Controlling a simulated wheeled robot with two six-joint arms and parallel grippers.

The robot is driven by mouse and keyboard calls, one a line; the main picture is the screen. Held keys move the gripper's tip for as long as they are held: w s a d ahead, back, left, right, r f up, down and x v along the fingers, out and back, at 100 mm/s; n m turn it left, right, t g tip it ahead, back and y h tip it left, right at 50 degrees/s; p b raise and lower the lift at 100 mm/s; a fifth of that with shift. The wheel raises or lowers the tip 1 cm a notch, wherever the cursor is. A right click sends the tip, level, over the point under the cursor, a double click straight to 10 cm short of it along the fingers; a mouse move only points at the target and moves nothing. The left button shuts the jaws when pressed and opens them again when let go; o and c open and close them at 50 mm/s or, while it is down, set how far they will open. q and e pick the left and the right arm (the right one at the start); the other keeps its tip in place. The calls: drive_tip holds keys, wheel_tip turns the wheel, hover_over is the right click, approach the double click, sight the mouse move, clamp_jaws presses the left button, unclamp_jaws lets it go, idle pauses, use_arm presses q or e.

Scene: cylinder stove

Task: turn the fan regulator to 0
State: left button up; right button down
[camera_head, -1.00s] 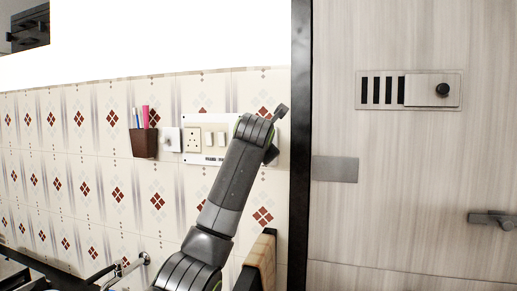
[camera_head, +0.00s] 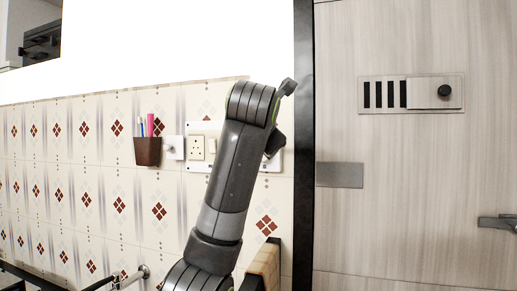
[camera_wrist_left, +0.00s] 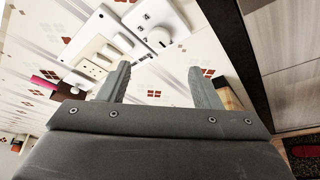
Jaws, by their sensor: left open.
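The fan regulator's round white knob (camera_wrist_left: 158,38) sits on a white square plate on the tiled wall in the left wrist view. It is beside the switchboard (camera_wrist_left: 105,50) with its switches and socket. My left gripper (camera_wrist_left: 160,70) is open, with its two grey fingers apart and nothing between them. The knob appears beyond the fingertips, near the middle of the gap; the fingers do not appear to touch it. In the head view my left arm covers the regulator and part of the switchboard (camera_head: 194,130). My right gripper is not in view.
A brown holder with pens (camera_head: 147,151) hangs on the wall left of the switchboard. A dark vertical frame (camera_head: 304,150) and a wooden panel with a black knob (camera_head: 444,92) are on the right. A wooden-topped object (camera_head: 265,263) stands low beside my arm.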

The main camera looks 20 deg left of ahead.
use_arm(q)
drive_tip(key=b+v, duration=0.1)
drive_tip(key=v, duration=0.4)
drive_tip(key=shift+w, duration=0.1)
idle(0.3)
